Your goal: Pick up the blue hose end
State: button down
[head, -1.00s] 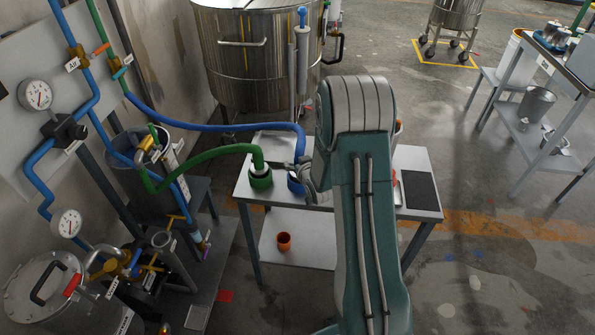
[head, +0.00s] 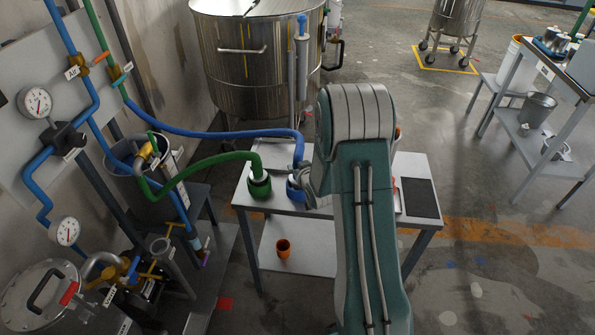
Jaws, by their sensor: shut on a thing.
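The blue hose (head: 220,134) runs from the pipework at the left across to the table. Its end (head: 299,160) bends down at a blue holder (head: 294,190) on the table top. My gripper (head: 304,176) is at this blue hose end and is shut on it. My arm hides most of the gripper and its far finger. I cannot tell whether the hose end is still seated in the holder. The green hose (head: 205,165) ends in a green holder (head: 259,186) just to the left.
The grey table (head: 417,168) holds a dark mat (head: 419,197). An orange cup (head: 283,249) stands on its lower shelf. A large steel vat (head: 238,70) is behind. Pipes and gauges (head: 35,102) crowd the left.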

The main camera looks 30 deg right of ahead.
aim_at(299, 159)
notch_tip(299, 159, up, 3)
jog(key=shift+s+r, duration=0.15)
jog(key=w+d+r+v, duration=0.1)
jog(key=r+v, duration=0.1)
jog(key=v, duration=0.6)
jog(key=d+r+v, duration=0.1)
jog(key=v, duration=0.7)
notch_tip(299, 159, up, 7)
jog(key=shift+f, duration=0.15)
dwell(0.4)
